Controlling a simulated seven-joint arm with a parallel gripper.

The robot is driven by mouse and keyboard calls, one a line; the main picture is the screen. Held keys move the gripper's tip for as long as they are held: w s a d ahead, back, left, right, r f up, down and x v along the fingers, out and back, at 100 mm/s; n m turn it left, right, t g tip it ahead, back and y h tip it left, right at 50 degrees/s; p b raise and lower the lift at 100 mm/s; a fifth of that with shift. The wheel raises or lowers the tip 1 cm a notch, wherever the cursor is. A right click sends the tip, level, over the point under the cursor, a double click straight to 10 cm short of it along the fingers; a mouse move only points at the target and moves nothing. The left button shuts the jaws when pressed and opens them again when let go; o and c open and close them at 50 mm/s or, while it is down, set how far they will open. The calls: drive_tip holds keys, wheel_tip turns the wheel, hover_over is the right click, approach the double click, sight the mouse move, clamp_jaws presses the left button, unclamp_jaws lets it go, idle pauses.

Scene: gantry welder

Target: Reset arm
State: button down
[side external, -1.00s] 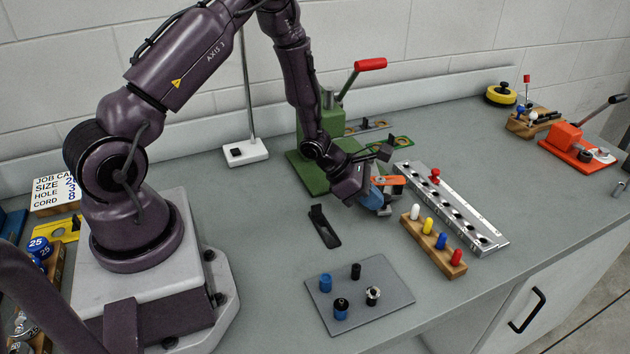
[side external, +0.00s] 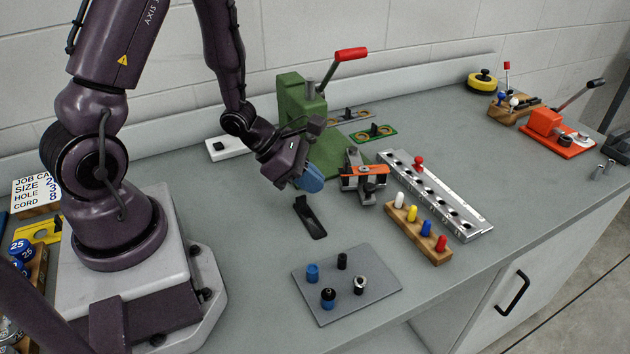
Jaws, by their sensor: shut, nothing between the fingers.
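My gripper (side external: 308,184) is shut and empty. Its blue fingertips point down and to the right above the bench, left of a grey clamp-like block with an orange part (side external: 365,171) and apart from it. The bench under and around the fingertips is partly hidden by my wrist. My arm reaches down from the upper left.
A green press with a red handle (side external: 297,110) stands behind my gripper. A black clip (side external: 309,216) lies just below it. A grey mat with several small parts (side external: 375,290), a wooden peg block (side external: 437,255) and a metal rail (side external: 472,215) lie nearer and right.

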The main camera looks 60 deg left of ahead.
drive_tip(key=s+d+r+m+g+h, duration=0.1)
drive_tip(key=s+d+r+m+g, duration=0.3)
drive_tip(key=m, duration=0.5)
drive_tip(key=s+d+r+m+g+h, duration=0.1)
drive_tip(key=s+d+r+m+g, duration=0.15)
drive_tip(key=r+m, duration=0.5)
drive_tip(key=s+a+r+m+t+y, duration=0.1)
drive_tip(key=s+r+m+t+y, duration=0.1)
drive_tip(key=r+m, duration=0.4)
drive_tip(key=s+a+r+m+t+y, duration=0.1)
drive_tip(key=s+r+m+t+y, duration=0.1)
drive_tip(key=r+m+y, duration=0.3)
drive_tip(key=shift+s+a+r+m, duration=0.3)
drive_tip(key=shift+s+r+m, duration=0.45)
drive_tip(key=shift+m, duration=0.2)
drive_tip(key=shift+t, duration=0.25)
